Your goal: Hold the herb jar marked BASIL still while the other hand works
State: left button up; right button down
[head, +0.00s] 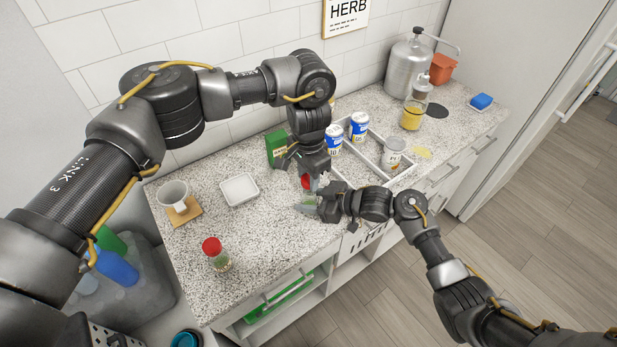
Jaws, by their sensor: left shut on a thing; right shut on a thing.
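A herb jar with a red lid (306,182) and a clear body (308,201) with green contents is at the counter's front edge, partly hidden by both grippers. My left gripper (304,174) comes down from above and is shut on the red lid. My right gripper (321,202) reaches in from the right and is shut on the jar's body. A second red-lidded jar (215,254) stands upright at the front left of the counter. I cannot read a label on either jar, so I cannot tell which is marked BASIL.
A white divided tray (358,163) with several cans stands right of the grippers. A green box (276,147) is behind them. The counter around the second jar is clear.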

aim_at(308, 179)
pick_arm(q)
jog(key=shift+r, duration=0.2)
jog(key=shift+r, duration=1.95)
pick_arm(e)
jog(key=c, duration=0.7)
grip_release()
pick_arm(q)
notch_tip(308, 179, down, 3)
jog(key=b, duration=0.2)
jog(key=shift+r+b, duration=0.2)
jog(key=shift+b, duration=0.1)
pick_arm(e)
jog(key=v, duration=1)
jog(key=shift+s+d+r, duration=0.1)
jog(key=shift+s+d, duration=0.05)
jog(key=shift+d, duration=0.25)
pick_arm(q)
jog(key=shift+f, duration=0.1)
pick_arm(e)
jog(key=shift+s+d+r, duration=0.25)
jog(key=shift+d, duration=0.2)
